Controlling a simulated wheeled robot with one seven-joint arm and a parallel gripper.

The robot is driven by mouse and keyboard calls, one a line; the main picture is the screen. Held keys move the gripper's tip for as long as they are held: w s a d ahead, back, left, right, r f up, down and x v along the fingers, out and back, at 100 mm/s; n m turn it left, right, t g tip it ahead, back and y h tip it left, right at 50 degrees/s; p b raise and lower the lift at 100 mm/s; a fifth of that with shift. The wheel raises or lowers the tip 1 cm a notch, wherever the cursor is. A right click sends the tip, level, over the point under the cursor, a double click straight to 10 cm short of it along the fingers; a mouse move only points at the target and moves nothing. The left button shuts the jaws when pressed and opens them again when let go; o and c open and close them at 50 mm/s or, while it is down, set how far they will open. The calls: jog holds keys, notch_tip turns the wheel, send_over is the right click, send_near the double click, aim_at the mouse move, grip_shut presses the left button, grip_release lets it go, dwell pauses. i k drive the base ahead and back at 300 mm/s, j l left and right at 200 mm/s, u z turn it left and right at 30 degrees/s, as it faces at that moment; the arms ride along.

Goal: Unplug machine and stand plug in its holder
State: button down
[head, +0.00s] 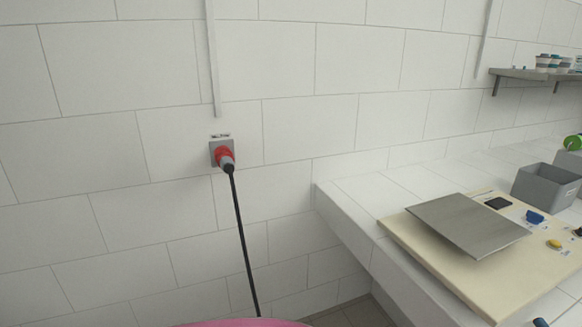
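The plug (228,164), red with a grey rear end, sits in a grey wall socket (214,158) on the tiled wall, left of the picture's middle. Its black cable (241,232) hangs down from it and passes out of sight behind a pink shape at the bottom edge. I cannot make out a plug holder for certain. The machine is not clearly identifiable. My gripper is not in view.
A white tiled counter (345,205) runs along the right. It bears a cream board (405,232) with a grey metal plate (466,226) and small coloured parts, and a grey bin (545,188). A shelf (520,74) with cups hangs upper right. The wall around the socket is clear.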

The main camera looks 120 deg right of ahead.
aim_at(226, 161)
jog(key=z, duration=3.75)
jog(key=k+j, duration=0.1)
jog(key=j, duration=0.3)
jog(key=k+j, duration=0.15)
jog(key=j, duration=0.3)
jog(key=k+j, duration=0.1)
jog(key=j, duration=0.3)
jog(key=k+j, duration=0.15)
